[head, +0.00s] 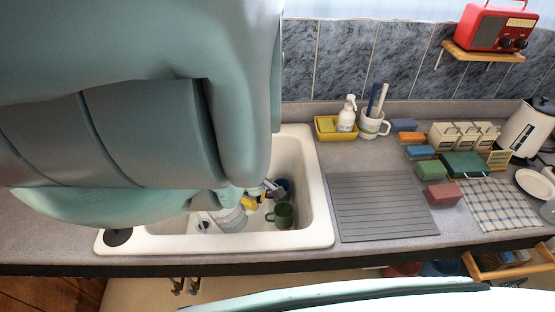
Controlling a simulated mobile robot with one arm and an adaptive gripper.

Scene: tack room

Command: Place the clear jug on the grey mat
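The grey mat (385,205) is a ribbed rectangle lying flat and bare on the counter, right of the sink. My arm covers the upper left and reaches over the sink. My gripper (262,196) seems to be at its lower end, small and partly hidden. I cannot tell whether its fingers are open or shut. A pale, cylinder-like thing (230,218) is in the sink just below my arm; I cannot tell whether it is the clear jug. A see-through vessel (548,209) is also partly visible at the right picture edge, cut off.
The white sink (322,215) also holds a green mug (281,215) and a dark blue vessel (285,187). A yellow tray (325,134) and a mug with brushes (372,126) stand behind. Coloured blocks (441,194), canisters and a checked cloth (495,205) lie right of the mat.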

